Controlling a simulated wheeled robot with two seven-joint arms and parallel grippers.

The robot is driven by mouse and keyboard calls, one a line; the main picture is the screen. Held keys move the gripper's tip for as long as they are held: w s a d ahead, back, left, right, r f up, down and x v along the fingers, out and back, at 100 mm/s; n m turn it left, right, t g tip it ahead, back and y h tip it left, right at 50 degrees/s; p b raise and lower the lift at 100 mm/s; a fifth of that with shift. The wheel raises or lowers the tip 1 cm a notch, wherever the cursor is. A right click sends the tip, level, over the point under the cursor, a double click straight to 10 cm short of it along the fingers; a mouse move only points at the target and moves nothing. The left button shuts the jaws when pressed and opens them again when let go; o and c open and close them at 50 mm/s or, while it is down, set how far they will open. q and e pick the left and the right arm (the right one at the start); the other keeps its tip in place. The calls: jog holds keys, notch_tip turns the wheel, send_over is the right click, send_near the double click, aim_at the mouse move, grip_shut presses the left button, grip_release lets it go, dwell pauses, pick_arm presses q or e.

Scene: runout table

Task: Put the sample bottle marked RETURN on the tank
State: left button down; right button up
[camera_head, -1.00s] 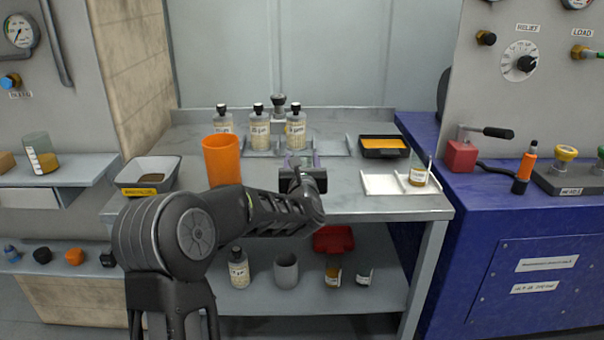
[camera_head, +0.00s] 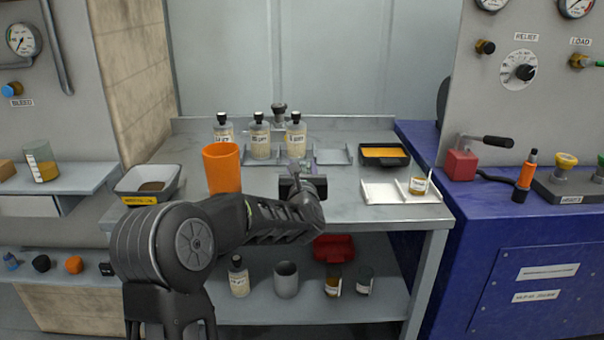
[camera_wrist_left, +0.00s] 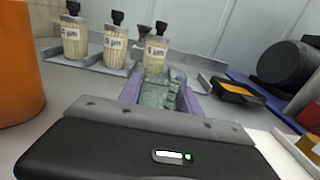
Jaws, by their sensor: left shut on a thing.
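My left gripper (camera_head: 302,170) is over the middle of the grey table. In the left wrist view its purple fingers (camera_wrist_left: 161,97) are shut on a small clear, grey-green glass-like thing (camera_wrist_left: 158,92); no label on it can be read. A small amber sample bottle (camera_head: 418,186) with a white label stands in a white tray at the table's right. Two more small labelled bottles (camera_head: 333,281) (camera_head: 364,281) stand on the lower shelf. Their labels are too small to read. A blue tank-like cabinet (camera_head: 480,225) stands at the right. My right gripper is not in view.
Several capped bottles (camera_head: 260,140) stand at the back. An orange cup (camera_head: 222,168) is left of the gripper. A black tray with orange contents (camera_head: 384,156) is at the back right. A red block with a lever (camera_head: 461,164) and an orange tool (camera_head: 526,172) stand on the cabinet.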

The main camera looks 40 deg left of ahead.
pick_arm(q)
notch_tip(320, 180, up, 9)
jog(key=shift+r+p, duration=0.2)
jog(key=shift+p, duration=0.25)
dwell(0.5)
